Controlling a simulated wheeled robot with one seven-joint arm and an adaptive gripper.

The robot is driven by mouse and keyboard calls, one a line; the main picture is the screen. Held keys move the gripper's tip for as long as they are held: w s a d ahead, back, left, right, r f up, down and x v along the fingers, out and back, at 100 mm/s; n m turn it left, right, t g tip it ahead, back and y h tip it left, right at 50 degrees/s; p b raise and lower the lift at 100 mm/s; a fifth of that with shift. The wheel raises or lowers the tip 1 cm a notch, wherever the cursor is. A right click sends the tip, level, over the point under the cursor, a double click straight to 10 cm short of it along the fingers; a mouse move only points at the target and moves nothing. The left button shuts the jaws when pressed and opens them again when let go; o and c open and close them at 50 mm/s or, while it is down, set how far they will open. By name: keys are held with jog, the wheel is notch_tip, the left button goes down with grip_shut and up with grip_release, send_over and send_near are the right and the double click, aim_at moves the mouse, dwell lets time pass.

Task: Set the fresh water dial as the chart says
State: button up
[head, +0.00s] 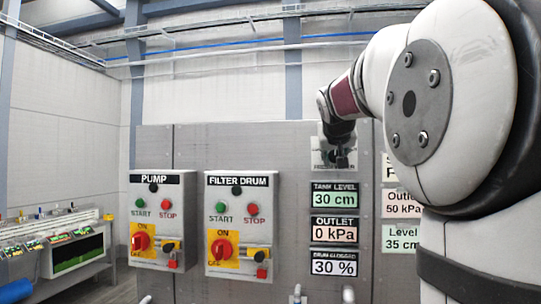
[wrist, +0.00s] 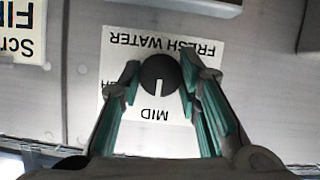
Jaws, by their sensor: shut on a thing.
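The fresh water dial (wrist: 160,78) is a round black knob on a white plate (wrist: 118,45), seen upside down in the wrist view. Its white pointer is toward the word MID. Another label at the plate's left is mostly hidden by a finger. My gripper (wrist: 160,72) is shut on the dial, one teal finger on each side. In the head view my gripper (head: 341,158) is at the plate, hiding most of the dial. Chart cards at the right read Outlet 50 kPa (head: 401,204) and Level 35 cm (head: 401,239); my arm hides the upper ones.
Displays read tank level 30 cm (head: 335,195), outlet 0 kPa (head: 334,229) and drum clogged 30 % (head: 334,262). The pump box (head: 157,220) and filter drum box (head: 240,225) stand left of them. A greens line (head: 50,250) is far left.

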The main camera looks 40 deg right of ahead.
jog(key=shift+s+m+t+y+p, duration=0.15)
jog(key=shift+m+t+y+p, duration=0.35)
jog(key=shift+m, duration=0.4)
jog(key=shift+d+m+t+y+p, duration=0.1)
jog(key=shift+m+t+y+p, duration=0.25)
jog(key=shift+m, duration=0.45)
jog(key=m+t+b, duration=0.1)
jog(key=m+b, duration=0.1)
jog(key=shift+f+m+t+y+b, duration=0.15)
jog(key=shift+m+t+y+b, duration=0.15)
jog(key=shift+t+b, duration=0.1)
jog(key=o, duration=1.1)
jog(key=shift+o, duration=0.2)
